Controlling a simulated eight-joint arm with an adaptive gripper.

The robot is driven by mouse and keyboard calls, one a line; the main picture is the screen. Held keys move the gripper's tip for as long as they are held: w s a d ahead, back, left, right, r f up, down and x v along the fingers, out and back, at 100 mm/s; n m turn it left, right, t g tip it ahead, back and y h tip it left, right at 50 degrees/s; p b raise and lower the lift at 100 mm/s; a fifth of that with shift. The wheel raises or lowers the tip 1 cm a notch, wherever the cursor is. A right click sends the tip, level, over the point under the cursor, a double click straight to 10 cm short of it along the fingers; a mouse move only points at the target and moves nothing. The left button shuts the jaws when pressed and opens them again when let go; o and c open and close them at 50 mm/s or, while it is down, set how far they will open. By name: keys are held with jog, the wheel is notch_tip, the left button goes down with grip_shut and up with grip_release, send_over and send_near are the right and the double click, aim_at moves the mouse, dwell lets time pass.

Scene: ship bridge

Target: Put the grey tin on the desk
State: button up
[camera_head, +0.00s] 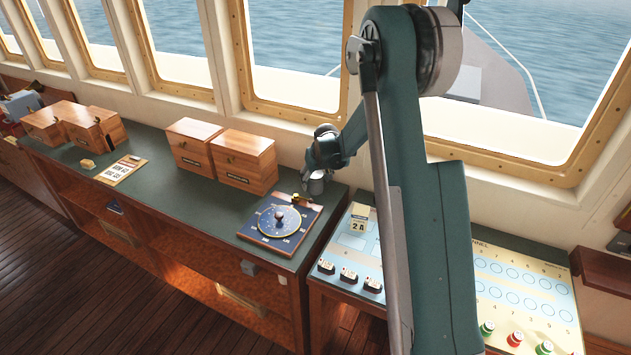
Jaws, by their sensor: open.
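The desk (205,205) is a long wooden unit with a dark green top, running along the windows from the left to the middle. My gripper (315,184) is over the desk's right end, pointing down, just behind the blue dial board. It is open, and its fingers are small and grey in this view. I cannot make out a grey tin for certain. A small grey thing (250,268) shows at the desk's front edge below the dial board, but I cannot tell what it is.
The blue dial board (280,222) lies on the desk's right end. Two wooden boxes (243,160) stand left of my gripper, others (75,123) at the far left. A lettered card (121,169) lies between. Right of the desk is a control panel (350,255). The desk's middle front is clear.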

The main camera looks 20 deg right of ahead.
jog(key=v, duration=1.1)
jog(key=shift+s+r, duration=0.25)
jog(key=shift+r, duration=0.05)
jog(key=shift+r, duration=0.1)
dwell(0.5)
jog(key=s+a+r+t, duration=0.1)
jog(key=s+a+r, duration=0.3)
jog(key=s+r, duration=0.65)
jog(key=s+a+r, duration=0.4)
jog(key=s+r, duration=0.3)
jog(key=s, duration=0.6)
jog(key=s+a+t, duration=0.1)
jog(key=s+a, duration=0.1)
jog(key=s, duration=1.1)
jog(key=s+a+f, duration=0.1)
jog(key=s+a, duration=0.2)
jog(key=s, duration=1)
jog(key=shift+f+t, duration=0.2)
jog(key=shift+t, duration=0.2)
